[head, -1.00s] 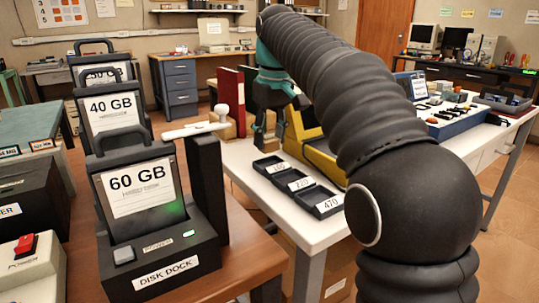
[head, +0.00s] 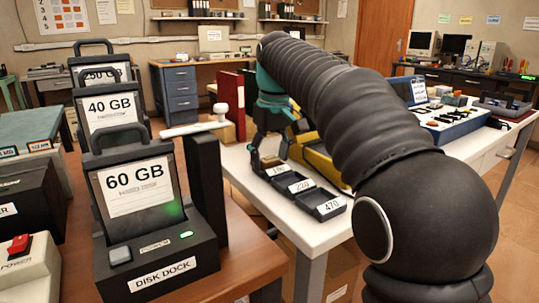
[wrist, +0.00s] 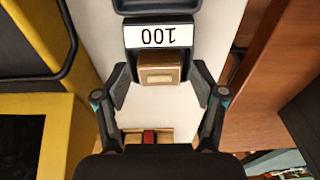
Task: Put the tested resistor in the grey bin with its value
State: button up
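Three dark grey bins stand in a row on the white table, labelled 100 (head: 281,171), 220 (head: 301,187) and 470 (head: 329,207). My gripper (head: 268,150) points down at the far end of the row, by the 100 bin. In the wrist view my gripper (wrist: 163,82) has its fingers spread. A small tan block (wrist: 163,72) with a pale panel shows between the fingertips, with gaps at both sides, beside the 100 label (wrist: 160,36). It also shows below the fingers in the head view (head: 270,161). I cannot tell whether it is the resistor.
A tan piece with a red middle (wrist: 150,137) is partly hidden by my gripper. A yellow-framed case (head: 318,158) stands right of the bins. A blue test board (head: 462,122) lies farther right. The disk dock (head: 160,262) is at the front left.

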dwell(0.3)
notch_tip(320, 180, up, 12)
jog(key=s+p, duration=0.1)
jog(key=p, duration=0.3)
jog(key=shift+d+r, duration=0.2)
jog(key=shift+d, duration=0.2)
jog(key=shift+s, duration=0.15)
